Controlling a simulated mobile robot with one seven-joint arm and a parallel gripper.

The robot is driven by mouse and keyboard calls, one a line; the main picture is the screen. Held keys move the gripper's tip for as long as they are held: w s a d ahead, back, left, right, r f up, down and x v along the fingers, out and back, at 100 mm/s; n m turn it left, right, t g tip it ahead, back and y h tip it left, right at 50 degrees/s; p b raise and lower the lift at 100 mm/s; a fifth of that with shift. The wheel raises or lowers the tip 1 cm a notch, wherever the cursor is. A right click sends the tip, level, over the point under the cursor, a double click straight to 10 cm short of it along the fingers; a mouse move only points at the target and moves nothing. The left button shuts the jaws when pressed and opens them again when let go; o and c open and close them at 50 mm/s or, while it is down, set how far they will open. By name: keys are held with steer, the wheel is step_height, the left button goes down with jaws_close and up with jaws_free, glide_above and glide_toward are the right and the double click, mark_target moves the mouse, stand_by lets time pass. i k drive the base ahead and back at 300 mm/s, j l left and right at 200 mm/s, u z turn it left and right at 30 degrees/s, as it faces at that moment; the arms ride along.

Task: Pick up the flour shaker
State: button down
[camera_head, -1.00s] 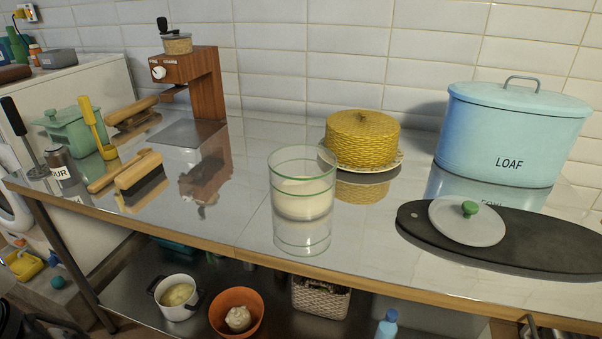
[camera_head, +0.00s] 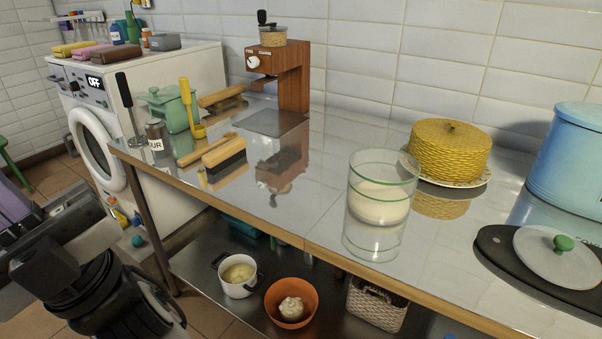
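The flour shaker (camera_head: 156,139) is a small dark-topped container with a white label whose visible letters read "UR". It stands upright near the left end of the steel counter, close to the front edge, beside a tool with a long black handle. My arm (camera_head: 85,265) shows at the lower left, in front of the counter and below the shaker's level. My gripper's fingertips cannot be made out, so I cannot tell whether it is open. Nothing is seen in its hold.
A wooden grinder (camera_head: 293,75) is behind. A glass jar (camera_head: 380,210) stands at the front edge. A washing machine (camera_head: 95,150) is left.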

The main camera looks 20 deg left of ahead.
mark_target(156, 130)
steer(key=j+z, duration=0.2)
steer(key=j, duration=0.45)
steer(key=i+j+z, duration=0.2)
steer(key=j, duration=0.45)
steer(key=k+j+z, duration=0.1)
steer(key=j+z, duration=0.15)
steer(key=j, duration=0.4)
steer(key=k+j+z, duration=0.2)
steer(key=j, duration=0.45)
steer(key=j+z, duration=0.2)
steer(key=j, duration=0.45)
